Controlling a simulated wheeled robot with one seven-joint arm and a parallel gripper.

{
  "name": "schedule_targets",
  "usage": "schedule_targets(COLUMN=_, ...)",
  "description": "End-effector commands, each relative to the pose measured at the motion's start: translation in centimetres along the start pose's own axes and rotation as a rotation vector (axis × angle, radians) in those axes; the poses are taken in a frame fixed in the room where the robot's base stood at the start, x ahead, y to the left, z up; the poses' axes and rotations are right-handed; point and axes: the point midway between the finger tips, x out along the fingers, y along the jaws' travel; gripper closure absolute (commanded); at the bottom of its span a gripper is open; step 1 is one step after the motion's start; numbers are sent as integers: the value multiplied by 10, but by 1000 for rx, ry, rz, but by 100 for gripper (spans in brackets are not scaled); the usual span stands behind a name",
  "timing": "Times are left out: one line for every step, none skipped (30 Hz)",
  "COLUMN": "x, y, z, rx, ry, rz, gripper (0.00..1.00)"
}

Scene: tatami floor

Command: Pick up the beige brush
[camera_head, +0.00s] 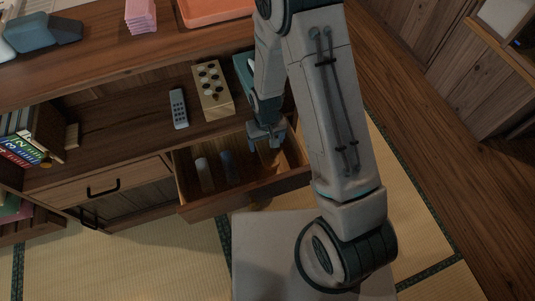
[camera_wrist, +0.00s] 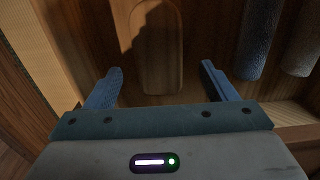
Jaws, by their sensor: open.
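A tan, wood-coloured oblong with a rounded end, which I take for the beige brush (camera_wrist: 157,45), lies in the open drawer (camera_head: 245,199). In the head view the brush (camera_head: 268,157) is partly hidden by my gripper and is hard to make out. My gripper (camera_head: 266,139) points down into the right part of the drawer. In the wrist view my gripper (camera_wrist: 160,70) is open and empty, with its blue fingers spread to either side of the brush's near end. I cannot tell the height left between the fingertips and the brush.
A dark blue roll (camera_head: 229,167) and a paler roll (camera_head: 203,176) lie left of the brush in the drawer. On the shelf above are a grey remote (camera_head: 179,109) and a wooden board with dark and light pieces (camera_head: 211,88). Drawer walls stand close around the gripper.

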Motion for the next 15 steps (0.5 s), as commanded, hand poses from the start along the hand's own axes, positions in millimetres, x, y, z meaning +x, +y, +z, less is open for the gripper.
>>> schedule_targets(x=3, y=0, z=1, rx=0, ry=-1, rz=0, gripper=22)
schedule_targets(x=6, y=0, z=1, rx=0, ry=-1, rz=0, gripper=22)
schedule_targets(x=10, y=0, z=2, rx=0, ry=-2, rz=0, gripper=22)
schedule_targets(x=13, y=1, z=4, rx=1, ry=-3, rz=0, gripper=22)
schedule_targets(x=17, y=1, z=5, rx=1, ry=-4, rz=0, gripper=22)
schedule_targets(x=24, y=1, z=6, rx=1, ry=-4, rz=0, gripper=22)
schedule_targets(x=29, y=1, z=8, rx=1, ry=-5, rz=0, gripper=22)
schedule_targets(x=34, y=2, z=9, rx=1, ry=-5, rz=0, gripper=22)
schedule_targets(x=40, y=1, z=9, rx=1, ry=-4, rz=0, gripper=22)
schedule_targets(x=44, y=1, z=8, rx=1, ry=-4, rz=0, gripper=22)
schedule_targets(x=48, y=1, z=8, rx=1, ry=-4, rz=0, gripper=22)
schedule_targets(x=50, y=1, z=8, rx=0, ry=-3, rz=0, gripper=22)
schedule_targets(x=52, y=1, z=8, rx=0, ry=-2, rz=0, gripper=22)
schedule_targets(x=52, y=1, z=8, rx=0, ry=-1, rz=0, gripper=22)
schedule_targets(x=52, y=1, z=8, rx=0, ry=0, rz=0, gripper=22)
